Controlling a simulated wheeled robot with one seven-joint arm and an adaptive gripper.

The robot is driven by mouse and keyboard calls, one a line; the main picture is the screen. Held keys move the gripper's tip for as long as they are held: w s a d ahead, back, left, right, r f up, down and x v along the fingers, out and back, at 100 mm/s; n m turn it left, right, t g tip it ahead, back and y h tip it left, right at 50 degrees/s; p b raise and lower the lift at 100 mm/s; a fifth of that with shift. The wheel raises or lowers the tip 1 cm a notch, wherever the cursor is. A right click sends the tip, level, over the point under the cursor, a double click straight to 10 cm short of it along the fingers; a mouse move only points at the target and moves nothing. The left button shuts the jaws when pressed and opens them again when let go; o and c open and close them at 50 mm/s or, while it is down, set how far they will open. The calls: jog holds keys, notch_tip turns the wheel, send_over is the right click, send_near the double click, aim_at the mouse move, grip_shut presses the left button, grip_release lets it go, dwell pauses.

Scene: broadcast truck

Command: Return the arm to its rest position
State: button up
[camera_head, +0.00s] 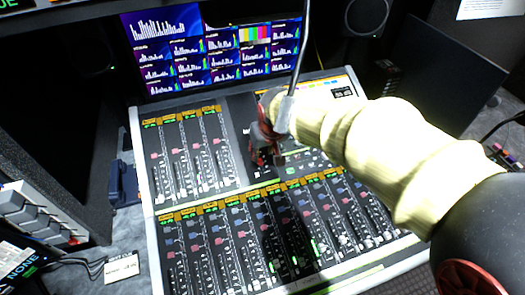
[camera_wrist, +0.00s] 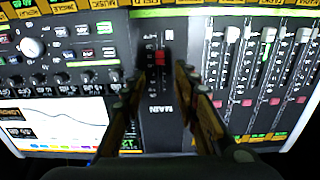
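My arm (camera_head: 385,140) reaches in from the right over the mixing console (camera_head: 150,235). My gripper (camera_head: 265,148) hangs over the middle of the console's upper half. In the wrist view my gripper (camera_wrist: 162,70) shows two dark fingers, apart, one on each side of a dark strip marked MAIN (camera_wrist: 155,130). A red fader cap (camera_wrist: 160,58) shows between the fingers. Nothing is visibly held. I cannot tell whether the fingertips touch the panel.
A monitor wall (camera_head: 210,45) stands behind the console. A dark speaker (camera_head: 366,16) is at the back right, next to a dark panel (camera_head: 445,70). A blue handset (camera_head: 122,183) lies left of the console.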

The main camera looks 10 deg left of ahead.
jog(key=s+d+f+g+h, duration=0.1)
jog(key=s+d+g, duration=0.1)
jog(key=s+d, duration=0.55)
jog(key=s+d+r+m+t, duration=0.1)
jog(key=s+d+r+m, duration=0.1)
jog(key=s+d, duration=0.3)
jog(key=s+d+r+m+t+h, duration=0.1)
jog(key=s+d+r, duration=0.3)
jog(key=d, duration=0.7)
jog(key=s+d+r+m+t, duration=0.1)
jog(key=s+d+r+m, duration=0.2)
jog(key=d, duration=0.5)
jog(key=s+r, duration=0.1)
jog(key=s, duration=0.1)
jog(key=shift+s+d+r+t, duration=0.15)
jog(key=shift+s+r+t, duration=0.15)
jog(key=shift+r+t, duration=0.1)
dwell(0.9)
